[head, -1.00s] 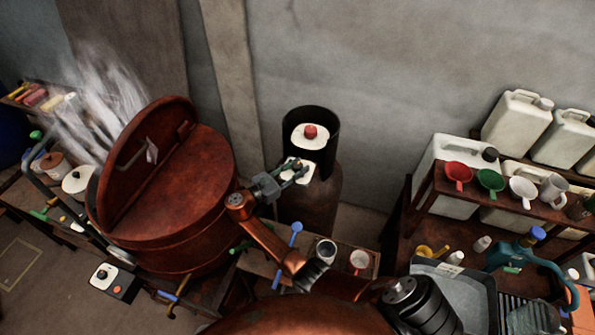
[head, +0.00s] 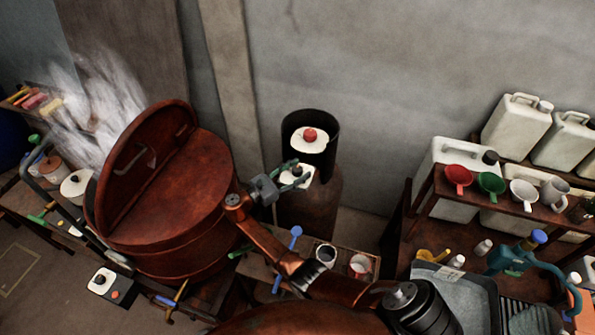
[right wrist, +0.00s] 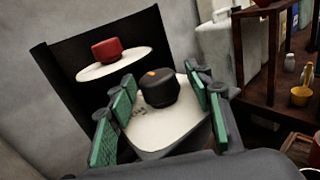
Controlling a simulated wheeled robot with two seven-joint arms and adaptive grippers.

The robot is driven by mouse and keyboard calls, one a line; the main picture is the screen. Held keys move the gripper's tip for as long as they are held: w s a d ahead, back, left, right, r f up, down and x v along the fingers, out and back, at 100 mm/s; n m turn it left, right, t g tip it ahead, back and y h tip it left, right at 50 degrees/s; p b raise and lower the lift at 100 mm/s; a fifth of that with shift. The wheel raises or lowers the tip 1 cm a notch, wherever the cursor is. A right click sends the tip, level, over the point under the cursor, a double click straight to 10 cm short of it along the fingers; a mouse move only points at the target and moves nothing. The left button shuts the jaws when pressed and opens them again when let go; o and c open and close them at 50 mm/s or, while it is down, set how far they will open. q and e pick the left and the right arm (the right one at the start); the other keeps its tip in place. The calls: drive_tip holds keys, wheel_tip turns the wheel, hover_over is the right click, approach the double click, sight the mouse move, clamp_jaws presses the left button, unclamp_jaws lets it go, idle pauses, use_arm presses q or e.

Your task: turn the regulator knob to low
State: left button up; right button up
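The regulator knob (right wrist: 160,90) is a dark round knob with an orange mark on its top. It sits on a white plate (right wrist: 160,128) with small dark print, which I cannot read. In the head view the plate shows in front of the gas cylinder's dark collar, and the knob (head: 297,171) is small there. My right gripper (head: 293,174) is at the plate. In the right wrist view its green-padded fingers stand apart on both sides of the knob, with visible gaps, so it is open and not touching it. My left gripper is not in view.
A red knob (right wrist: 107,50) on a white disc sits behind, inside the black collar (head: 326,125). A large copper vat with a raised lid (head: 150,165) steams at left. A low bench with two cups (head: 325,255) stands below the cylinder. Shelves with jugs (head: 517,125) are at right.

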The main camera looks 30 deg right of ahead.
sight(298, 168)
drive_tip(key=shift+r, duration=0.1)
wheel_tip(298, 168, up, 10)
drive_tip(key=shift+f, duration=0.1)
idle(0.4)
idle(0.4)
